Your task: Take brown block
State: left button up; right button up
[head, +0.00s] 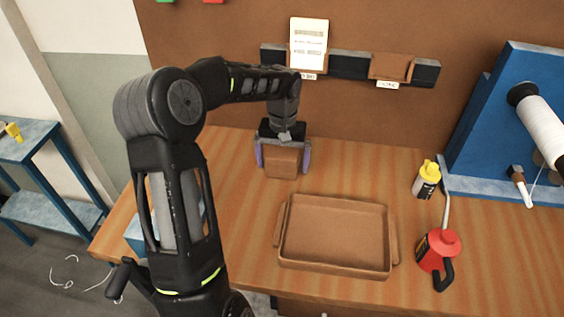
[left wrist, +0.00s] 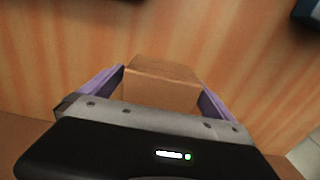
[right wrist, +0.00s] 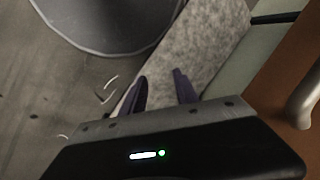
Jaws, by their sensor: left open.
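The brown block (head: 284,161) stands on the wooden table near its back edge. My left gripper (head: 283,157) is over it, with its purple fingers open on the left and right sides of the block. In the left wrist view the block (left wrist: 161,84) sits between the fingers, with a small gap showing at the left; at the right I cannot tell if it touches. My right gripper (right wrist: 160,82) shows only in the right wrist view, with its fingers apart and nothing between them, away from the block.
An empty brown tray (head: 335,235) is on the table, right of and nearer than the block. A yellow-capped bottle (head: 427,180) and a red oil can (head: 438,252) stand farther right. A blue loom frame (head: 490,130) with a white spool is at the right. A dark rail (head: 349,66) runs along the back panel.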

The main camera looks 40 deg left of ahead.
aim_at(283, 153)
pick_arm(q)
jog(key=c, duration=1.9)
jog(key=shift+r, duration=0.15)
jog(key=shift+c, duration=0.2)
notch_tip(283, 153, up, 10)
jog(key=shift+f+b, duration=0.1)
jog(key=shift+b, duration=0.65)
jog(key=o, duration=1.4)
jog(key=c, duration=1.5)
jog(key=shift+c, duration=0.4)
